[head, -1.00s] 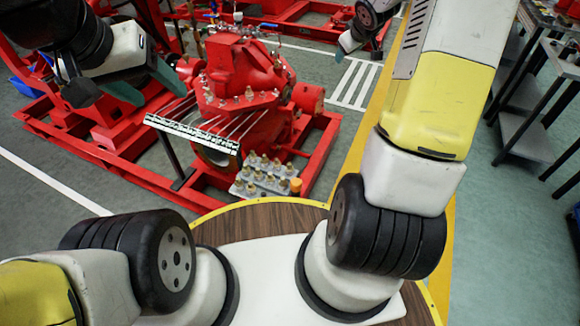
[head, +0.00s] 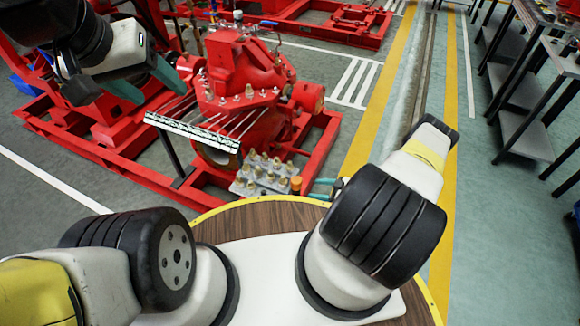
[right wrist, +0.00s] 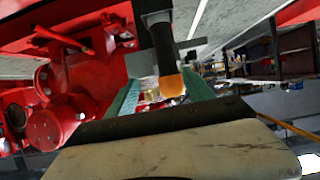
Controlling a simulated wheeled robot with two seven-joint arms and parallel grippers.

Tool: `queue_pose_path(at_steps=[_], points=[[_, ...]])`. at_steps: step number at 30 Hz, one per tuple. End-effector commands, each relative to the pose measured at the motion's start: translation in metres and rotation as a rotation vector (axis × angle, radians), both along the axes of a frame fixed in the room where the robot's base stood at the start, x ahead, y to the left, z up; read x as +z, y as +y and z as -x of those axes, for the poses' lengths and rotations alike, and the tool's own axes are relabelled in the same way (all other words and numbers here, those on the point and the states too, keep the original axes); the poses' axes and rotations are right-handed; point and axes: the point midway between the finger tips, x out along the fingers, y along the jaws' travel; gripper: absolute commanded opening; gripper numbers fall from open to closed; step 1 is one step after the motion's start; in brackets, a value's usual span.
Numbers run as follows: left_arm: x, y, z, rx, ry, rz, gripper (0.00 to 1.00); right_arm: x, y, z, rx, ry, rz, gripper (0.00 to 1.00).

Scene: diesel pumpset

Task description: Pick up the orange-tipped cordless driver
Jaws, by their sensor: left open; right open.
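The driver's orange end (head: 296,184) shows in the head view at the right edge of a grey block of brass fittings. In the right wrist view the driver (right wrist: 162,45) is a black shaft with an orange tip, pointing toward my palm. My right gripper (head: 313,189) is open just right of the orange end. In the right wrist view the orange tip lies between its two teal fingers, with no visible grip; contact cannot be told. My left gripper (head: 161,95) is open and empty at upper left, in front of the red machinery.
The grey fittings block (head: 262,176) stands beside the driver. A red pump (head: 245,75) on a red frame stands behind, with a long slatted strip (head: 190,132) to its left. A wood-topped round surface (head: 260,215) is in front. Dark shelving (head: 520,140) stands at right.

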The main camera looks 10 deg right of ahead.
Motion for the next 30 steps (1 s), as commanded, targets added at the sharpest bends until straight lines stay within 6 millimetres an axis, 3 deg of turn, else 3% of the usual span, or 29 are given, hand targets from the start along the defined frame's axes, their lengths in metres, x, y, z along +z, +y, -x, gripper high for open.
queue_pose_path(at_steps=[5,19,29,30], points=[[0.0,0.0,0.0,0.0,0.0,0.0,0.6,-0.011,0.018,0.006,0.015,-0.005,-0.033,0.61],[0.0,0.0,0.0,0.0,0.0,0.0,0.6,-0.027,0.066,-0.028,0.014,-0.005,-0.031,0.61],[0.0,0.0,0.0,0.0,0.0,0.0,0.6,-0.029,0.071,-0.033,0.013,-0.005,-0.028,0.61],[0.0,0.0,0.0,0.0,0.0,0.0,0.6,-0.029,0.071,-0.033,0.013,-0.005,-0.028,0.53]])
